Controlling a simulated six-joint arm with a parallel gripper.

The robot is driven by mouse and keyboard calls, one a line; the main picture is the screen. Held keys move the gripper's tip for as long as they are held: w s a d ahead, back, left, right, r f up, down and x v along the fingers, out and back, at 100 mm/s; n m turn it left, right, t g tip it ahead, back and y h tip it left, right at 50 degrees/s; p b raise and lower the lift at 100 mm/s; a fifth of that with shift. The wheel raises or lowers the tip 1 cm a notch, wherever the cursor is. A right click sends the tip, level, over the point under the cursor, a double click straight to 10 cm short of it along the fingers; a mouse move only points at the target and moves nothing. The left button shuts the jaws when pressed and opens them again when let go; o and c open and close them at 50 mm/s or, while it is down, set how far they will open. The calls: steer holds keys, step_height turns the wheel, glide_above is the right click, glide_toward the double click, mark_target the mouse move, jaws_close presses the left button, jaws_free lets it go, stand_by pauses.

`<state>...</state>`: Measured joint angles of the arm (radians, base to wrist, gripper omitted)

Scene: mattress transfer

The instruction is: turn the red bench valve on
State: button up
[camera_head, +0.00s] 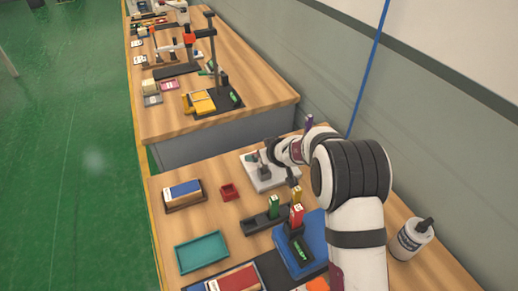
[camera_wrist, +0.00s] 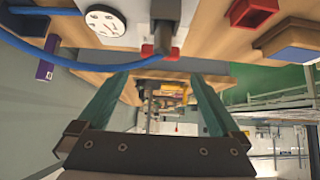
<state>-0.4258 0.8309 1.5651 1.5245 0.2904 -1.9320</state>
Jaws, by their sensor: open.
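The valve fixture is a light grey plate (camera_head: 266,172) on the near bench with a dark grey upright part. In the wrist view, its grey post (camera_wrist: 166,28) with small red parts (camera_wrist: 147,51) stands beside a round white dial (camera_wrist: 104,24). How the valve handle is turned is hard to tell. My gripper (camera_wrist: 158,76) is open, with two teal fingers apart and nothing between them. The valve post appears beyond the fingertips, toward the top of the wrist view, and not between them. In the head view, my wrist partly covers the fixture's right side.
A red bin (camera_head: 229,192), a blue-topped block (camera_head: 183,193), a teal tray (camera_head: 202,252) and a black holder (camera_head: 262,222) stand nearby. A white bottle (camera_head: 410,238) is right of my arm. A blue hose (camera_wrist: 45,50) runs by the dial. The wall is close on the right.

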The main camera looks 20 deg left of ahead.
mark_target(254, 153)
steer(key=x, duration=0.8)
steer(key=shift+d, duration=0.1)
steer(key=c, duration=1.1)
steer(key=shift+c, duration=0.2)
steer(key=shift+s+m, duration=0.1)
steer(key=shift+m, duration=0.2)
steer(key=shift+a+r+m+t+h, duration=0.15)
steer(key=shift+a+m+t+h, duration=0.1)
steer(key=shift+m+t+h, duration=0.55)
steer(key=m+h, duration=0.1)
steer(key=m, duration=0.1)
steer(key=m+h, duration=0.1)
steer(key=shift+s+a+m+t, duration=0.1)
steer(key=shift+a+m+t, duration=0.05)
steer(key=shift+m+t, duration=0.2)
steer(key=m+h, duration=0.2)
steer(key=m, duration=0.1)
steer(key=m+h, duration=0.2)
steer(key=m, duration=0.1)
steer(key=shift+a+h, duration=0.2)
steer(key=shift+h, duration=0.2)
